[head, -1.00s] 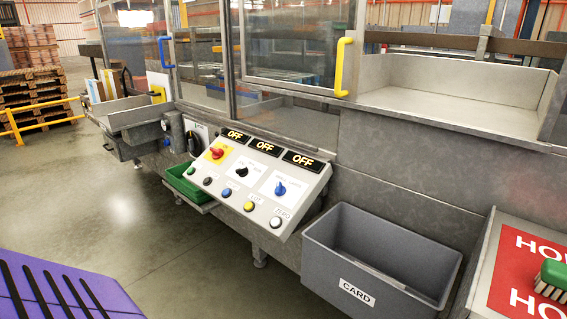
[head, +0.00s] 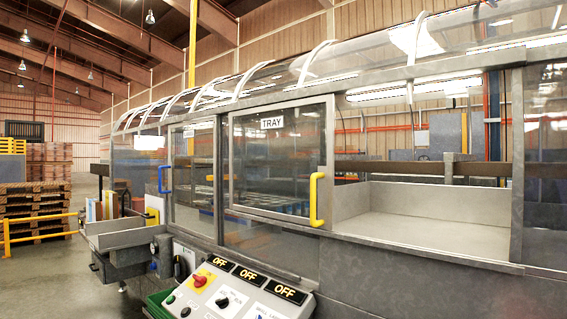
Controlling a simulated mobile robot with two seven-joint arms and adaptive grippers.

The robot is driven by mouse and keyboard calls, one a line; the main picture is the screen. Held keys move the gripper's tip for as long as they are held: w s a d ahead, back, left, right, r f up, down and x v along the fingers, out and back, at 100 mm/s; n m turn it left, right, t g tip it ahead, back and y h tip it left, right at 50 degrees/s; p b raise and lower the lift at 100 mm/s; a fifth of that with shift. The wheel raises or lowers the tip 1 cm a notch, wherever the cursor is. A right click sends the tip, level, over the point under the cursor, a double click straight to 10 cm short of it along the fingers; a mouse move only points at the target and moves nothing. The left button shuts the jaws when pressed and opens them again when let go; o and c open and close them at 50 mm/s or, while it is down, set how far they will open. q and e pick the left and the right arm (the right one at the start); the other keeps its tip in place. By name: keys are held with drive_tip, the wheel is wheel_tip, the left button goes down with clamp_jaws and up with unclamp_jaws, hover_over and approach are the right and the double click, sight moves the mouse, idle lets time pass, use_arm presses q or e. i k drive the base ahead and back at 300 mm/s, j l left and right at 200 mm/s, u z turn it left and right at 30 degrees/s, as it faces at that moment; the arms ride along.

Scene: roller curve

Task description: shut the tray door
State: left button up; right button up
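The tray door (head: 278,165) is a clear framed panel labelled TRAY, with a yellow handle (head: 316,199) at its right edge. To the right of the handle is an open bay with a pale tray (head: 420,232) inside, not covered by the door. Neither of my grippers shows in the head view.
A second clear door with a blue handle (head: 164,179) is further left. A sloped control panel (head: 232,293) with several OFF displays and knobs stands out below the tray door. A grey side bin (head: 120,240), a yellow rail (head: 40,235) and stacked pallets (head: 38,212) are at the left.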

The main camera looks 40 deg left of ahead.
sight(325, 175)
drive_tip(key=l+u, duration=0.25)
drive_tip(key=u, duration=0.2)
drive_tip(key=l+u, duration=0.25)
drive_tip(key=u, duration=0.2)
